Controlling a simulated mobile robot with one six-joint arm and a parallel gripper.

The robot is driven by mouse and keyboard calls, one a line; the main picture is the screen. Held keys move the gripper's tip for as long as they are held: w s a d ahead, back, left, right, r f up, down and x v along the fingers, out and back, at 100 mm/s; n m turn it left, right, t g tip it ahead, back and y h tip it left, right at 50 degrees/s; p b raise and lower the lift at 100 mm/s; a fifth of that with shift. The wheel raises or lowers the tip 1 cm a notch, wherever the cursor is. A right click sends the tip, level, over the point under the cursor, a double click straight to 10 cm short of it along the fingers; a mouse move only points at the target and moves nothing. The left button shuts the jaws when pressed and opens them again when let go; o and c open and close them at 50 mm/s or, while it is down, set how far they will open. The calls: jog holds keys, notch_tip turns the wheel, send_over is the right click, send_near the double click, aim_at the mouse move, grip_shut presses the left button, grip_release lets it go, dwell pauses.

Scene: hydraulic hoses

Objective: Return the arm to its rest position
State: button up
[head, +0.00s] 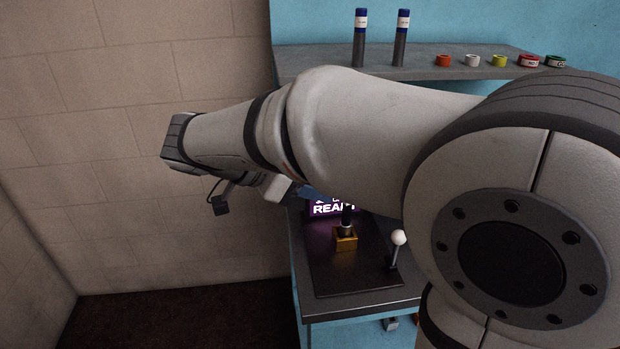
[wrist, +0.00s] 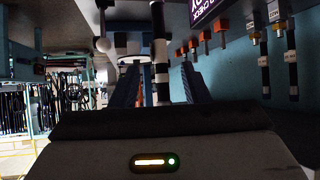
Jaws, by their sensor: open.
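My arm reaches across the head view from the right and bends down toward the bench. My gripper (head: 322,197) is near the purple lit screen (head: 335,209), its blue fingers partly hidden by the arm. A dark upright hose piece (head: 347,217) stands in a gold block (head: 345,239) on the bench, close to the fingertips. In the wrist view my gripper (wrist: 159,68) is open, with two blue fingers apart. A black-and-white banded hose (wrist: 160,62) shows between them in the picture; whether it touches a finger I cannot tell.
A white-knobbed lever (head: 398,238) stands right of the gold block. A grey shelf (head: 430,62) above holds two blue-capped tubes (head: 360,38) and several coloured rings (head: 471,60). Open floor lies left of the bench.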

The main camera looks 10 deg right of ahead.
jog(key=s+d+f+n+y+p, duration=0.4)
jog(key=s+d+n+y+p, duration=0.3)
jog(key=s+n+y, duration=0.3)
jog(key=s+n+p, duration=0.1)
jog(key=s+n, duration=0.1)
jog(key=n, duration=0.2)
jog(key=shift+n+y+p, duration=0.3)
jog(key=shift+n+y, duration=0.1)
